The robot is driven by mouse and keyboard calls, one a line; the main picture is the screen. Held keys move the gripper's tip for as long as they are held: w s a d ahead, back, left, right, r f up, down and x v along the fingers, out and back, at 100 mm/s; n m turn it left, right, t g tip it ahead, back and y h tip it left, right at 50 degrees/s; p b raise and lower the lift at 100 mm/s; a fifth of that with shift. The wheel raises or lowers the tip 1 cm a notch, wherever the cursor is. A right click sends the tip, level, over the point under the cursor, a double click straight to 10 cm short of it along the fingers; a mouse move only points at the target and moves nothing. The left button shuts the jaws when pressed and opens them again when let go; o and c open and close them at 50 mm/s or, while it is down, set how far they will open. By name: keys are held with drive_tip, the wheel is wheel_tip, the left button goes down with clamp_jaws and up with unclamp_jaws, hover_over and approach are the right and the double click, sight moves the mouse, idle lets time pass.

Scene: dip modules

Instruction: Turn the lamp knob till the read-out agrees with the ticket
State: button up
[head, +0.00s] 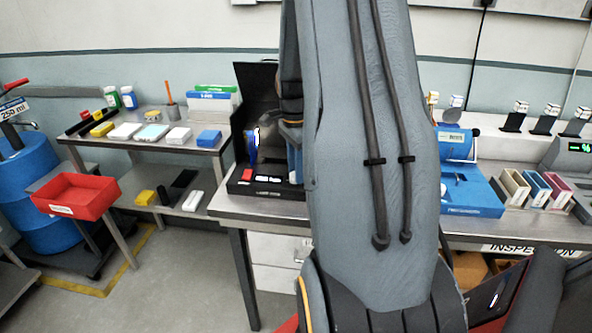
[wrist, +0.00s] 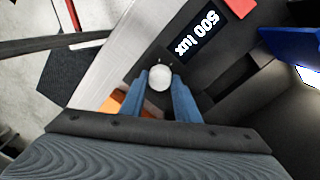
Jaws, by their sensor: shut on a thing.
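In the wrist view, a round pale knob (wrist: 159,77) sits on a dark panel. My gripper (wrist: 160,84) has its two blue fingers on either side of the knob, shut on it. White lettering on black reads "500 lux" (wrist: 197,33), turned in the picture, just beyond the knob; I cannot tell whether it is the read-out or the ticket. In the head view, the black lamp box (head: 256,82) stands open on the bench. My arm hides its right part and the knob, and the small labels on its front are unreadable.
A red block (head: 247,175) sits at the box's front left. A blue case (head: 470,197) lies to the right of my arm, beside several coloured upright holders. A side table (head: 140,143) with small boxes and a red tray (head: 75,196) stand left. Floor is open between.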

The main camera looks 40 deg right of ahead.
drive_tip(key=o, duration=1)
drive_tip(key=shift+o, duration=0.2)
drive_tip(key=shift+w+r+b, duration=0.15)
drive_tip(key=shift+r+b, duration=0.4)
drive_tip(key=shift+r, duration=1.45)
drive_tip(key=shift+w+r+b, duration=0.1)
drive_tip(key=shift+r+b, duration=0.4)
drive_tip(key=shift+r, duration=1.45)
drive_tip(key=s+a+f+n, duration=0.2)
drive_tip(key=s+a+n, duration=0.1)
drive_tip(key=a+n, duration=0.4)
drive_tip(key=s+a+f+n+t, duration=0.1)
drive_tip(key=s+a+n, duration=0.3)
drive_tip(key=a+n, duration=0.3)
drive_tip(key=s+a+f+n, duration=0.2)
drive_tip(key=a+n, duration=0.5)
drive_tip(key=a, duration=0.8)
drive_tip(key=shift+s+f+t, duration=0.3)
drive_tip(key=shift+s+t, duration=0.1)
drive_tip(key=shift+s, duration=0.25)
